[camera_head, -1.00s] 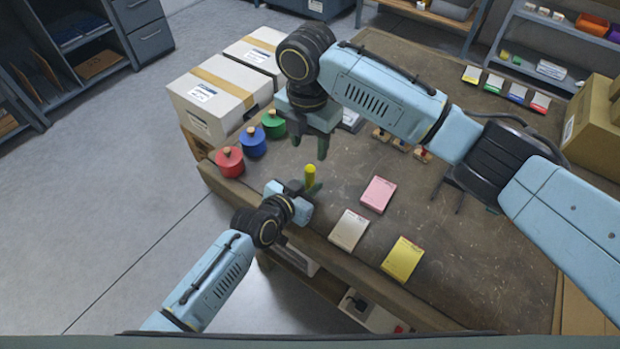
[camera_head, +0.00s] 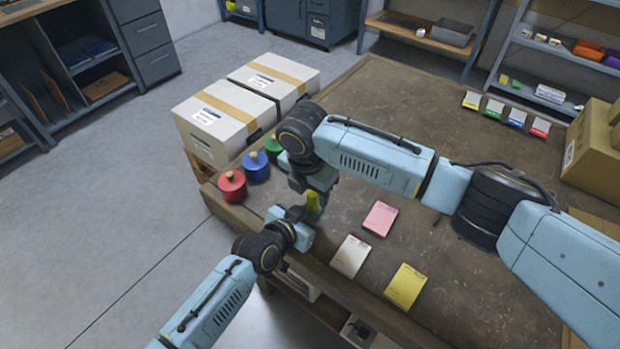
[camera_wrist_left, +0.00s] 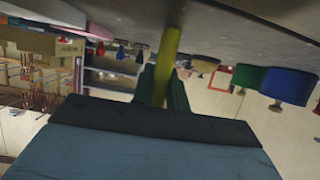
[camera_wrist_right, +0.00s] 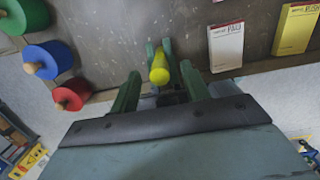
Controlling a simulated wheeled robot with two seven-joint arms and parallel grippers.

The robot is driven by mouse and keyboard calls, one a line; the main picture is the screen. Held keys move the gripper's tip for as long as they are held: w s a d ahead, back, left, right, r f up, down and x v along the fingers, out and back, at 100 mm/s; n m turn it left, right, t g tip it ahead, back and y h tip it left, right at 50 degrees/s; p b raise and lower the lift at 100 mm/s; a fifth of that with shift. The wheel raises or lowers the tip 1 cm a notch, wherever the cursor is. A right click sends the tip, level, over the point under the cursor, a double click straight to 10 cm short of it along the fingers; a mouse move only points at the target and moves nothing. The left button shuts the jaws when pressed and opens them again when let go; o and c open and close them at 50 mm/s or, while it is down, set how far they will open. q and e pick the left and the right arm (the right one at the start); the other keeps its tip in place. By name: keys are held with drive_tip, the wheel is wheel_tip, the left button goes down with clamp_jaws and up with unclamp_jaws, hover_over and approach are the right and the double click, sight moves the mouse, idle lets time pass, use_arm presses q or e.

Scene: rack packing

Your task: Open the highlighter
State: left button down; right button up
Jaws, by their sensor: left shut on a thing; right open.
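The yellow highlighter (camera_head: 312,203) stands up from my left gripper (camera_head: 308,212), near the table's front edge. In the left wrist view the highlighter (camera_wrist_left: 168,62) is between the fingers of my left gripper (camera_wrist_left: 163,85), which is shut on it. My right gripper (camera_head: 318,188) is just above, its fingers around the highlighter's upper end. In the right wrist view the highlighter's end (camera_wrist_right: 159,74) sits between the spread fingers of my right gripper (camera_wrist_right: 160,88), with a gap on each side. I cannot make out the cap's seam.
Red (camera_head: 232,186), blue (camera_head: 256,167) and green (camera_head: 273,148) pots with wooden knobs stand left of the grippers. Pink (camera_head: 380,219), white (camera_head: 350,256) and yellow (camera_head: 405,286) pads lie to the right. Two white boxes (camera_head: 225,122) stand behind. The table's (camera_head: 460,270) right front is clear.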

sight(312, 194)
drive_tip(key=shift+f, duration=0.4)
clamp_jaws()
drive_tip(key=shift+r, duration=0.15)
idle(0.6)
drive_tip(key=shift+r, duration=1)
drive_tip(key=shift+r, duration=1.95)
use_arm(q)
drive_tip(key=c, duration=1.3)
unclamp_jaws()
